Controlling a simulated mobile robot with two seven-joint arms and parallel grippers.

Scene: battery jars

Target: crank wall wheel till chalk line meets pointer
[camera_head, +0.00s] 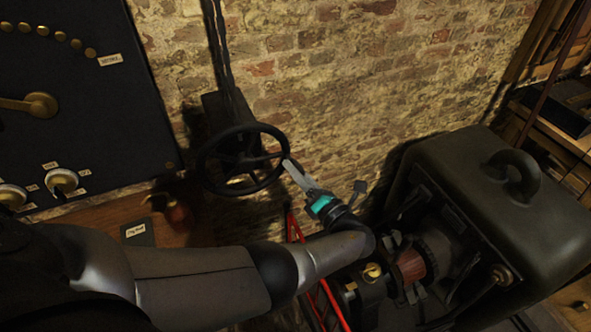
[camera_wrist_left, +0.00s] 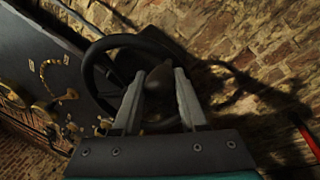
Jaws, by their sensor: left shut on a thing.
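The dark wall wheel (camera_head: 243,163) stands out from the brick wall, just right of the black panel. It also shows in the left wrist view (camera_wrist_left: 97,75), with its rim behind my fingers. My left gripper (camera_head: 288,165) is at the right side of the wheel's rim. In the left wrist view its two pale fingers (camera_wrist_left: 159,76) are shut on a dark rounded handle (camera_wrist_left: 159,96) at the wheel's rim. I cannot make out a chalk line or a pointer in either view. My right gripper is not in view.
A black panel (camera_head: 80,115) with brass studs and a lever fills the left. A large dark machine with a handled cover (camera_head: 465,200) stands at the right. A red frame (camera_head: 335,305) is under my left arm. A dark conduit (camera_head: 217,50) runs above the wheel.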

